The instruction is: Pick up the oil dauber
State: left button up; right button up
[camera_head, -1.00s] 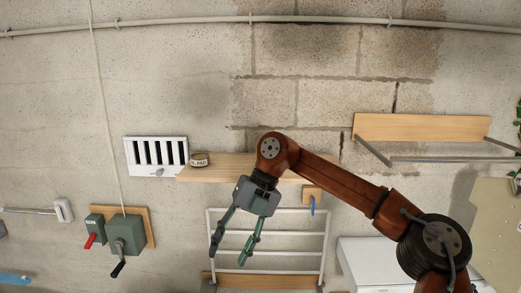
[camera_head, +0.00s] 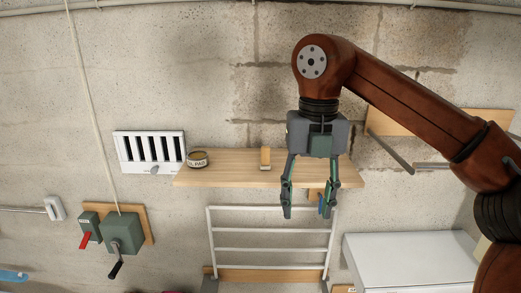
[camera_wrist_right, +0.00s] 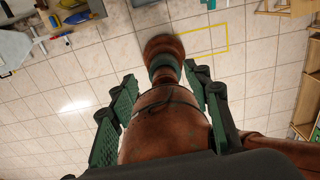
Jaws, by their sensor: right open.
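A small upright tan piece (camera_head: 265,158) stands on the wooden shelf (camera_head: 225,168) in the head view. It may be the oil dauber, but it is too small to be sure. A round dark tin (camera_head: 197,159) with a pale label stands at the shelf's left end. My right gripper (camera_head: 305,211) is open and empty, pointing down in front of the shelf's right part, right of the tan piece and apart from it. Its open fingers also show in the right wrist view (camera_wrist_right: 168,85), with a red-brown part of my body beyond them. My left gripper is not in view.
A white slotted vent (camera_head: 150,146) is left of the shelf, and green switch boxes (camera_head: 122,232) are below it. A white cabinet (camera_head: 410,258) stands lower right.

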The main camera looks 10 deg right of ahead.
aim_at(265, 165)
jog(key=i, duration=1.15)
